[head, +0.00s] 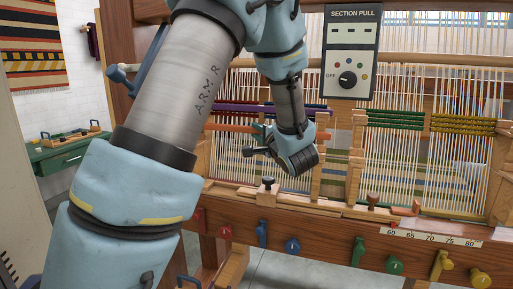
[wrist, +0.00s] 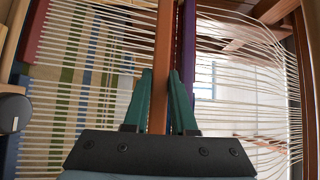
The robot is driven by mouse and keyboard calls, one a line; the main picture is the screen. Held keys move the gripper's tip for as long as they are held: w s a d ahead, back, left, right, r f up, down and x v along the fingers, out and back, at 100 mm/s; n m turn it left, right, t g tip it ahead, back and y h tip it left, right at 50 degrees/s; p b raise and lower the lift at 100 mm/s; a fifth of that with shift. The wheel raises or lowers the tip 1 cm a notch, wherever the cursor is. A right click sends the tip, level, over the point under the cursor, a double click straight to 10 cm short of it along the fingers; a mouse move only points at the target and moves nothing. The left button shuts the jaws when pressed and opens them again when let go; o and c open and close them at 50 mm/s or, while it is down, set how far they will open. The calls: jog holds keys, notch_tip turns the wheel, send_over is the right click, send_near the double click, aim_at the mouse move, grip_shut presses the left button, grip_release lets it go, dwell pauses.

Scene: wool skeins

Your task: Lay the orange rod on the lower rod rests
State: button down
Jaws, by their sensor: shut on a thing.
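The orange rod (head: 229,128) runs level across the left loom bay in the head view, below a purple rod (head: 240,108). In the wrist view the orange rod (wrist: 164,40) runs upright in the picture. My gripper (wrist: 161,78) has its green fingers shut on either side of it. In the head view my gripper (head: 267,138) is partly hidden by my wrist, which also covers the rod's middle. Wooden posts (head: 318,158) flank the bay. I cannot tell which ledges are the lower rests or whether the rod touches them.
Pale warp threads (wrist: 100,50) stretch close behind the rod. The purple rod (wrist: 189,50) lies close beside it in the wrist view. A control box (head: 349,50) hangs at the upper right. Green (head: 395,119) and yellow (head: 462,124) rods cross the right bay.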

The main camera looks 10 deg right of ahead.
jog(key=shift+f, duration=2.2)
jog(key=shift+f, duration=0.2)
jog(key=c, duration=0.7)
grip_release()
jog(key=shift+c, duration=0.2)
jog(key=shift+r, duration=0.1)
jog(key=b+v, duration=0.2)
jog(key=v, duration=1)
jog(key=shift+r, duration=0.1)
